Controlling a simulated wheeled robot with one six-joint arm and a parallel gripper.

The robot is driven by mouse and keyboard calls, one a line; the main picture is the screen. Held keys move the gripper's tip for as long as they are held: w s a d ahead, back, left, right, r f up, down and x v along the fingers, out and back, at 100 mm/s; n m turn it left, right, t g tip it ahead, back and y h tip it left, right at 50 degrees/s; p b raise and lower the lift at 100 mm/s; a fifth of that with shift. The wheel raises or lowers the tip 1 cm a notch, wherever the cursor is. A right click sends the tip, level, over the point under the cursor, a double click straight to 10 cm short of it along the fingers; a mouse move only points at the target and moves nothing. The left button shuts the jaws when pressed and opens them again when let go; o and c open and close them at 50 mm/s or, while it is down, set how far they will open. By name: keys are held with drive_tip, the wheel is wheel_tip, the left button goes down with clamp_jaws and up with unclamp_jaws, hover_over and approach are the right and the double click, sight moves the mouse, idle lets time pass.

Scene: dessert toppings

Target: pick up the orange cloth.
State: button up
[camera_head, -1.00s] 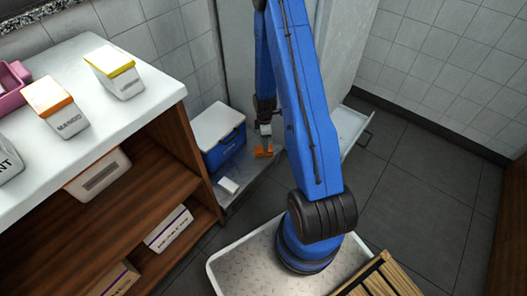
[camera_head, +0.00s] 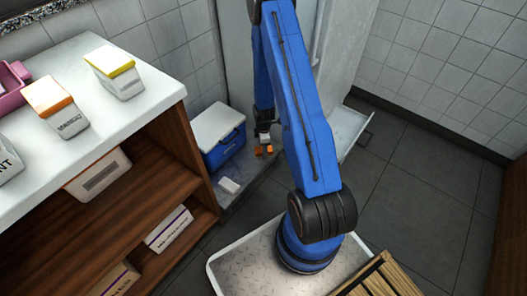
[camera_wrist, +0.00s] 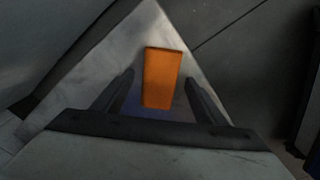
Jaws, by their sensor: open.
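The orange cloth (camera_wrist: 163,77) looks like a small folded rectangle lying flat on a pale grey surface (camera_wrist: 110,80). In the wrist view my open gripper (camera_wrist: 159,79) has one dark finger on each side of the cloth, with visible gaps. Its near end is close to the gripper's palm. In the head view the cloth (camera_head: 259,151) shows as small orange patches, partly hidden by my gripper (camera_head: 265,146) right over it. I cannot tell how high the fingers are above the surface.
A blue cooler with a white lid (camera_head: 220,137) stands close on the left. A small white block (camera_head: 229,186) lies in front of it. A pale open drawer (camera_head: 345,128) is on the right. A wooden shelf unit (camera_head: 130,190) holding tubs stands at the left.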

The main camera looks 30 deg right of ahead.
drive_tip(key=c, duration=1.2)
drive_tip(key=shift+r, duration=0.1)
wheel_tip(320, 180, up, 10)
drive_tip(key=shift+f, duration=0.1)
drive_tip(key=shift+o, duration=0.8)
